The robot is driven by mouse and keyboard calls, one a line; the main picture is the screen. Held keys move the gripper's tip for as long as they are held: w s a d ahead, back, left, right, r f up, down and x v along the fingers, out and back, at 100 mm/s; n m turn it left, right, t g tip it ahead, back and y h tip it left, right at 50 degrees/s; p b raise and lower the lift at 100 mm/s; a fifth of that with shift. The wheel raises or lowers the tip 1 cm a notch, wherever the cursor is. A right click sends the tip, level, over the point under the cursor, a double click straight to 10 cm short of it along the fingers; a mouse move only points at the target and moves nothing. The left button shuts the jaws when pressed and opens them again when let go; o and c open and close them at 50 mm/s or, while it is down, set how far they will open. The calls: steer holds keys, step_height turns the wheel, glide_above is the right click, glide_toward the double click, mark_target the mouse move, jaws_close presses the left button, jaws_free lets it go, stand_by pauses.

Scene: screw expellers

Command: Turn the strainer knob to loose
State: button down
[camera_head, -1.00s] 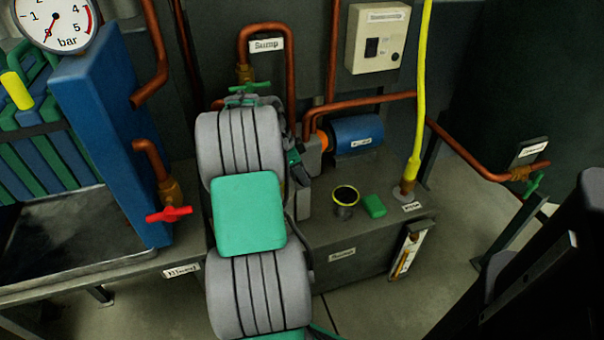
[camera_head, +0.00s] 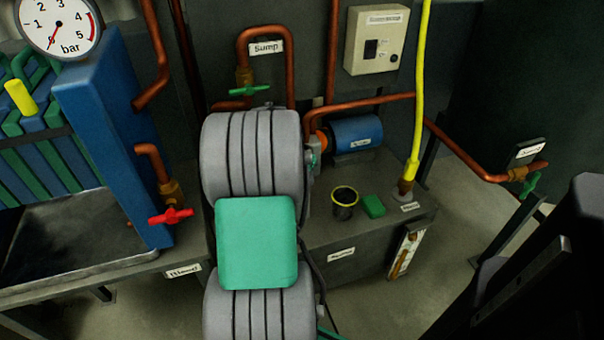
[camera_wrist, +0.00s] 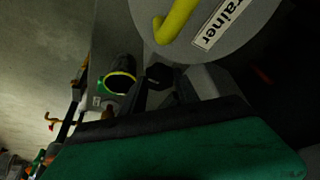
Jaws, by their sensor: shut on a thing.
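A round grey strainer body (camera_wrist: 225,35) fills the top of the wrist view. It bears a label ending in "rainer" and a curved yellow bar (camera_wrist: 178,20). My gripper (camera_wrist: 182,83) reaches up to the lower edge of this body and is shut on the strainer knob. The knob itself and the contact are mostly hidden in shadow, so I cannot read the knob's turn angle. In the head view, my own arm hides the strainer and the gripper.
A dark cup with a yellow rim (camera_head: 344,203) and a green block (camera_head: 373,206) stand on the sump top. A blue motor (camera_head: 355,134) is behind. A red-handled valve (camera_head: 170,216) is at left, and a yellow hose (camera_head: 420,90) hangs at right.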

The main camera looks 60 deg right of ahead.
steer(key=shift+n, duration=0.5)
steer(key=c, duration=0.9)
jaws_free()
